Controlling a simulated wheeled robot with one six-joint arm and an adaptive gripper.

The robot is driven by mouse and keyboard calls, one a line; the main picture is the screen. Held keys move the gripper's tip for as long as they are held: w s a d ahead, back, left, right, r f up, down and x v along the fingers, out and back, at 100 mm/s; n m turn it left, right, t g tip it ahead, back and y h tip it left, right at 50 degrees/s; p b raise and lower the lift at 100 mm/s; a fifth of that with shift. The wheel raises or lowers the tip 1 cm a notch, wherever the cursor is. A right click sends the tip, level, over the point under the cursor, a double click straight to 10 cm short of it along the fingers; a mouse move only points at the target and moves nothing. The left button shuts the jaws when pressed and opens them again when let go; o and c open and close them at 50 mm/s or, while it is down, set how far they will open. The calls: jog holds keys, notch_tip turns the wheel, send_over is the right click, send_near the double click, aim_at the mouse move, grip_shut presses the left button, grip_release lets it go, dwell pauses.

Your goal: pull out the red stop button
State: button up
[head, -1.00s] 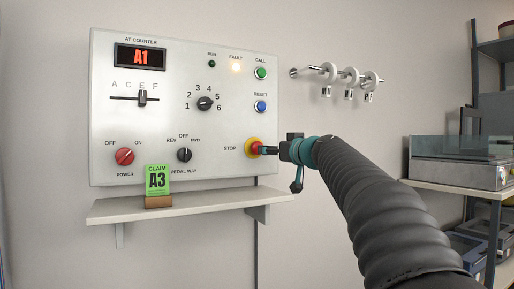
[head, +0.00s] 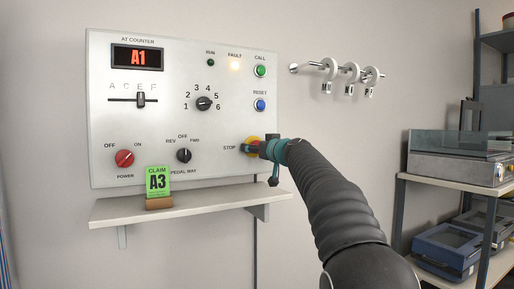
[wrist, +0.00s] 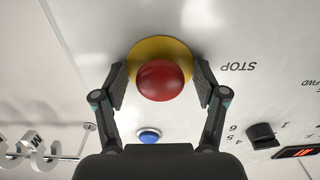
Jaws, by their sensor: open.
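The red stop button (wrist: 164,80) is a round red mushroom head on a yellow ring (wrist: 178,46) in the wrist view. In the head view my gripper mostly covers it, and a bit of the yellow ring (head: 257,140) shows beside the STOP label. My gripper (wrist: 161,84) is open, with one finger on each side of the red head. Narrow gaps seem to show between the fingers and the head; contact is hard to tell. In the head view my gripper (head: 254,149) is right at the panel's lower right.
The white control panel (head: 220,105) carries a blue RESET button (head: 260,105), a green CALL button (head: 260,71), knobs and a lit FAULT lamp (head: 235,66). A shelf (head: 195,207) below holds a green A3 claim card (head: 158,181). A hook rail (head: 312,68) is to the right.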

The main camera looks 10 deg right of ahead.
grip_shut()
jog(key=shift+s+d+f+b, duration=0.25)
jog(key=shift+s+b, duration=0.2)
jog(key=shift+b, duration=0.5)
jog(key=shift+s+r, duration=0.15)
jog(key=shift+s, duration=0.15)
jog(key=shift+c, duration=2)
grip_release()
jog(key=o, duration=0.4)
jog(key=shift+s+d, duration=0.15)
jog(key=shift+r, duration=0.1)
